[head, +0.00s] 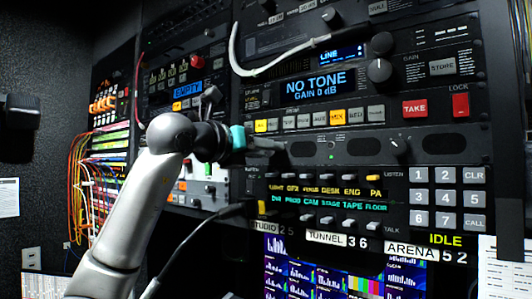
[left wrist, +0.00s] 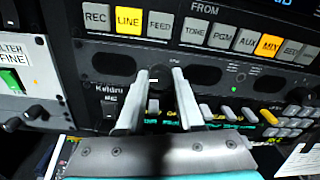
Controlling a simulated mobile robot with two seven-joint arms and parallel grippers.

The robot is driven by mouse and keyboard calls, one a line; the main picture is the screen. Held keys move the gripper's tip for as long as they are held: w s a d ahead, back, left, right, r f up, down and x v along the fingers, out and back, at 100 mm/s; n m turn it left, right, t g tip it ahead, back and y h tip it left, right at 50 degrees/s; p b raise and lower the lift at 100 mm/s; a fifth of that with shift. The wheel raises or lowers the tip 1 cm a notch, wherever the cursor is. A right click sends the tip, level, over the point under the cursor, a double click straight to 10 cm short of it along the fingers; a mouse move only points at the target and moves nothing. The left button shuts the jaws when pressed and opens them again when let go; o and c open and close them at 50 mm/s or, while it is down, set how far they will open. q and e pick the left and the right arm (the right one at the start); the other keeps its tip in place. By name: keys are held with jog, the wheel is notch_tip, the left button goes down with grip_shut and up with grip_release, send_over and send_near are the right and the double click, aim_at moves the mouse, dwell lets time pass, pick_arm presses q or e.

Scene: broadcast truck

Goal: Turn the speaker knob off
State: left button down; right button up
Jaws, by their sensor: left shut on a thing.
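A dark round knob (left wrist: 160,79) on the black speaker panel (left wrist: 133,60) sits between the fingers of my left gripper (left wrist: 160,74) in the left wrist view. The gripper is shut on it, one finger on each side. In the head view the left gripper (head: 272,147) reaches the left part of the same panel (head: 465,142), and its fingers hide the held knob. A second knob (head: 398,147) with a white pointer mark is on the panel's right part. I cannot read the label at the held knob. My right gripper is not in view.
An intercom panel with small levers (head: 325,200) and a keypad (head: 446,196) are below. A white cable (head: 275,66) and coloured patch cables (head: 80,190) hang nearby.

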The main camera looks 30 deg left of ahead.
pick_arm(q)
jog(key=shift+w+f+n+b, duration=0.15)
jog(key=shift+n+b, duration=0.3)
jog(key=shift+n, duration=1.6)
jog(key=shift+s+f+n+b, duration=0.1)
jog(key=shift+n+b, duration=0.3)
jog(key=shift+n, duration=1.65)
jog(key=c, duration=0.5)
grip_release()
jog(key=shift+r, duration=0.1)
jog(key=shift+c, duration=0.2)
jog(key=s+a+b, duration=0.2)
jog(key=s+b, duration=0.1)
jog(key=s, duration=1.2)
jog(key=shift+b, duration=0.3)
